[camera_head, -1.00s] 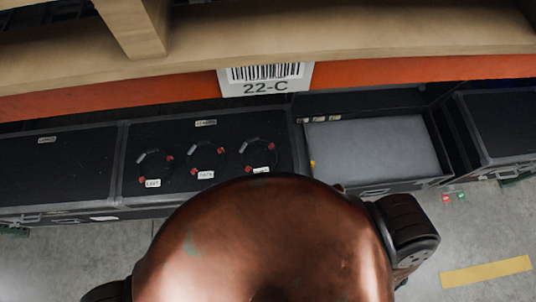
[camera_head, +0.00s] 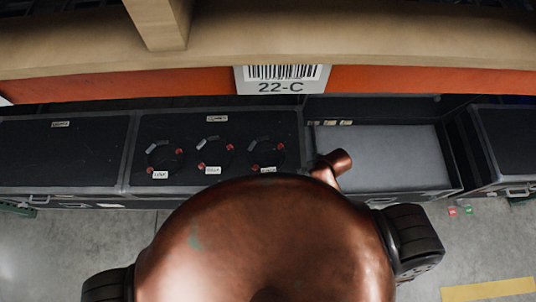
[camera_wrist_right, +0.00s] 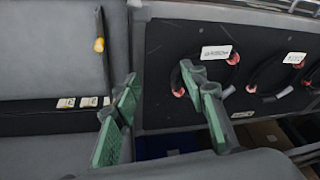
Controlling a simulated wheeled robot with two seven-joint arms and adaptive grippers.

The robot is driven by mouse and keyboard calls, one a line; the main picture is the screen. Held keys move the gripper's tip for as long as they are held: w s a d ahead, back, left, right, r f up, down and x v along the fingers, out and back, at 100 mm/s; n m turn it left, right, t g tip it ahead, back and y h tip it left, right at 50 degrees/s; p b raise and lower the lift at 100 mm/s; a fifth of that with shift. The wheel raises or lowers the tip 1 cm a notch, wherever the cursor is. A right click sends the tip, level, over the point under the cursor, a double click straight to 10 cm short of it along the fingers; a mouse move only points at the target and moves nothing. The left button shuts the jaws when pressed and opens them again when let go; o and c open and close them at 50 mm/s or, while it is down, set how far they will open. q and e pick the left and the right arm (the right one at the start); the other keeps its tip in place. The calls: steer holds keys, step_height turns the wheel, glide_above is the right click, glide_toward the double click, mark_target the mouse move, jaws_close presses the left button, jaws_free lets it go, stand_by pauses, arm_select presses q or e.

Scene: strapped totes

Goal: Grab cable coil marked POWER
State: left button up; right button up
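Three black cable coils with red ends lie in a row on a black case lid (camera_head: 140,150) in the head view: a left coil (camera_head: 181,153), a middle coil (camera_head: 230,148) and a right coil (camera_head: 281,147). Each has a white label; the print is too small to read surely, and the right label is partly hidden. In the right wrist view, my right gripper (camera_wrist_right: 158,78) is open, with green pads apart and nothing between them. One finger overlaps the nearest coil (camera_wrist_right: 234,59), whose white label (camera_wrist_right: 217,52) looks upside down. Contact cannot be told. My left gripper is not in view.
An open grey-lined case (camera_head: 375,160) stands right of the coil case, with further cases at both sides. A wooden shelf with an orange beam (camera_head: 430,80) and a 22-C sign (camera_head: 282,79) hangs above. My own copper-coloured body hides the lower middle.

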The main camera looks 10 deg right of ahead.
steer(key=w+a+f+n+g+y, duration=0.15)
steer(key=w+a+f, duration=0.25)
steer(key=w+a, duration=0.5)
steer(key=g+h, duration=0.2)
steer(key=h, duration=0.1)
glide_above(281, 147)
steer(key=f, duration=0.3)
steer(key=shift+s+m, duration=0.25)
steer(key=shift+m, duration=0.1)
steer(key=shift+w+d+f, duration=0.1)
steer(key=shift+d+f, duration=0.1)
steer(key=shift+f, duration=0.1)
step_height(281, 147, down, 7)
steer(key=shift+w+a+b, duration=0.1)
steer(key=shift+a+b, duration=0.05)
steer(key=shift+b, duration=0.6)
steer(key=shift+c, duration=0.7)
jaws_close()
